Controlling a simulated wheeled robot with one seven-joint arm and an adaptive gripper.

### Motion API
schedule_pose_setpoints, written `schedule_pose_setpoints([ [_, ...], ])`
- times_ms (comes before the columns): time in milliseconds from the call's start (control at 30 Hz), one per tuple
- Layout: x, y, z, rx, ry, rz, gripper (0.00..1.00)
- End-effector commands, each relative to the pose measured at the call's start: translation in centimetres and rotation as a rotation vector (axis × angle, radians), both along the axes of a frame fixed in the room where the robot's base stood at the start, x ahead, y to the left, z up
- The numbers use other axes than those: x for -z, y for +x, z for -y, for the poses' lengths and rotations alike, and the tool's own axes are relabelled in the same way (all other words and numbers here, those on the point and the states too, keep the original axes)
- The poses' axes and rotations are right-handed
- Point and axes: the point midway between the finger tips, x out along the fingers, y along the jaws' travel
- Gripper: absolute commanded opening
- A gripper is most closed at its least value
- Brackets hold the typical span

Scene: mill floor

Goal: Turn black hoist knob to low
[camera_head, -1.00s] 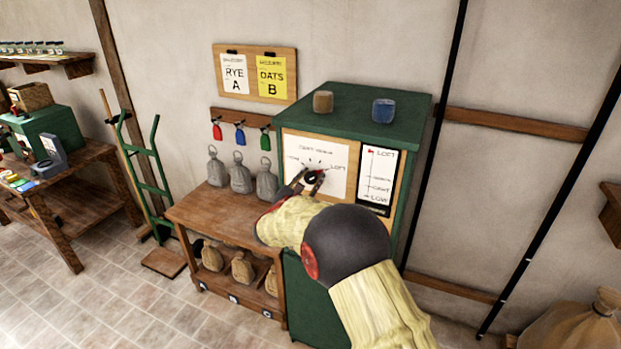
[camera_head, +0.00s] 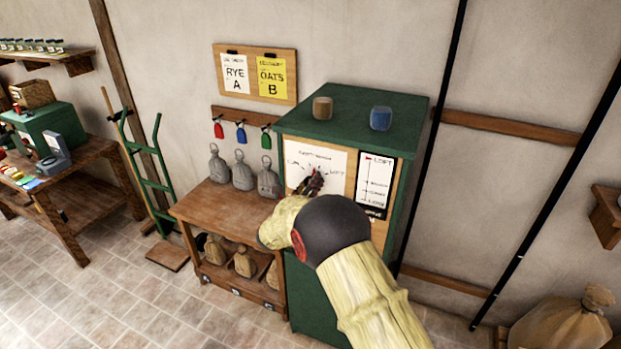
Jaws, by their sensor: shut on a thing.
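The green hoist cabinet (camera_head: 310,290) stands at centre right. Its front carries a white dial panel (camera_head: 332,160) with a label at each side, the right one reading LOFT. My gripper (camera_head: 314,180) is at the dial's middle, shut on the black hoist knob, which is mostly hidden behind the fingers and my arm. The knob's pointing direction cannot be told. Beside the dial, a black and white level scale (camera_head: 376,183) has LOFT at its top, with a small red marker near that top label.
A wooden bench (camera_head: 215,205) with several grey sacks is at the left, below red, blue and green hanging tags (camera_head: 241,133). A green hand truck (camera_head: 148,175) leans farther left.

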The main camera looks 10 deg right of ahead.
Motion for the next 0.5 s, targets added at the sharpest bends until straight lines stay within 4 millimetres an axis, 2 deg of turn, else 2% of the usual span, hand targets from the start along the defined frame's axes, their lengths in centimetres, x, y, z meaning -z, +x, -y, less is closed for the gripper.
schedule_pose_setpoints([
  [500,-0.29,0.02,-0.06,-0.002,-0.397,-0.29,0.08],
])
